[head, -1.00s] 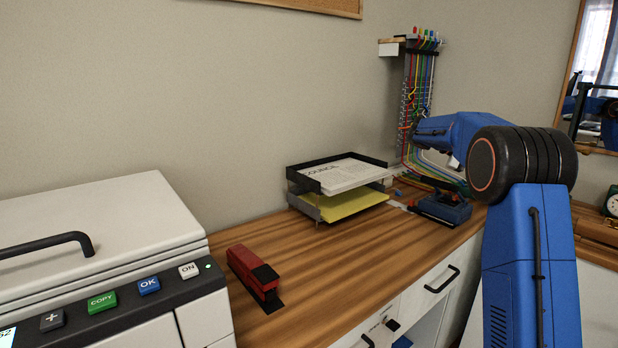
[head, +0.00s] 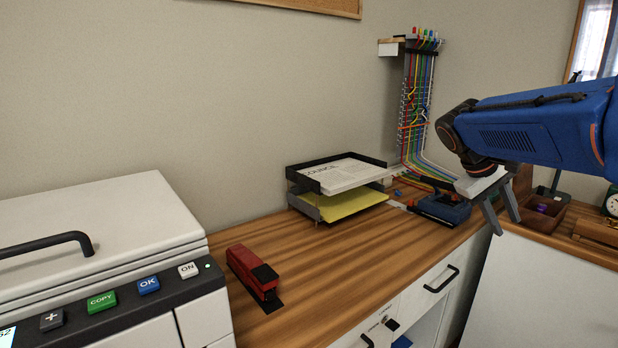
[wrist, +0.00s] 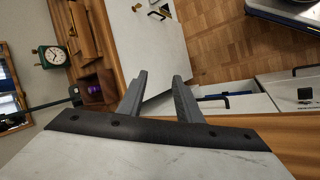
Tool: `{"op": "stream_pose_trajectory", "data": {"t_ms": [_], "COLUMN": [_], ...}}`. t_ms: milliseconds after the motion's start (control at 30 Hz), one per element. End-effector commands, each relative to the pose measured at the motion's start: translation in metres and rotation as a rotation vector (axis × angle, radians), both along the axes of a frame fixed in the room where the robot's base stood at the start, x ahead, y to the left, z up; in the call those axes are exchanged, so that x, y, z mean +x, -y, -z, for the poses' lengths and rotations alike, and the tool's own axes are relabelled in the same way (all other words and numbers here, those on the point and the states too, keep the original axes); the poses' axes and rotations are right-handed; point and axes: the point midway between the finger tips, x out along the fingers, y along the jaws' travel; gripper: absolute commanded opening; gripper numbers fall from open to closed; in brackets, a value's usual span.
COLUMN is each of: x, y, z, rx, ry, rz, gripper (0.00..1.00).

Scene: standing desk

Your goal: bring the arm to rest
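My gripper (head: 505,222) hangs from my blue arm at the right of the head view, with its two grey fingers pointing down. The fingers are apart with nothing between them. In the wrist view my gripper (wrist: 161,80) also shows its two fingers spread and empty. It is in front of the desk's right part, to the right of the blue hole punch (head: 444,208).
A paper tray (head: 312,210) stands on the wooden desk (head: 330,268), with a red stapler (head: 255,272) left of it. A copier (head: 95,225) fills the left. Coloured cables (head: 418,110) run down the wall. A clock (wrist: 54,56) shows in the wrist view.

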Motion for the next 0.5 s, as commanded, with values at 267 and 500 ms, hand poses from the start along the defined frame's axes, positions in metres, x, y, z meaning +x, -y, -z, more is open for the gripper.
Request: {"op": "stream_pose_trajectory", "data": {"t_ms": [267, 500], "x": [-0.076, -0.135], "y": [-0.048, -0.089], "z": [0.036, 0.073], "rx": [0.178, 0.332], "ry": [0.121, 0.229], "rz": [-0.016, -0.014], "gripper": [0.32, 0.32]}}
